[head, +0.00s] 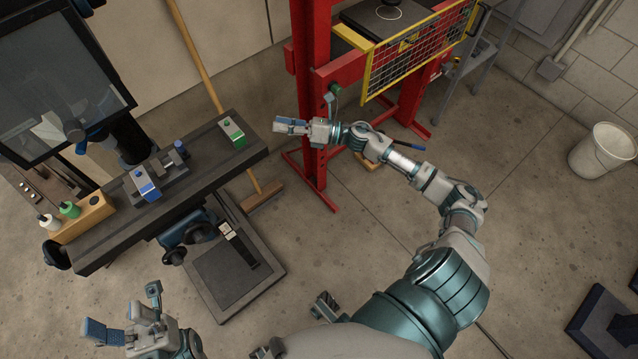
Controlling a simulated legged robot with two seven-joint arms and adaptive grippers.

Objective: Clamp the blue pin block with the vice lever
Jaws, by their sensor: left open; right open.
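A small blue knob (180,148) stands at the far end of this fixture. I cannot tell whether it is the vice lever, or whether the block sits between jaws. My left gripper (128,312) is open and empty at the bottom left, in front of the bench and apart from the block. My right gripper (309,112) is open and empty, right of the bench near the red frame.
A monitor (62,75) overhangs the bench. A red frame (312,90) with yellow mesh guard and a broom (205,70) stand behind.

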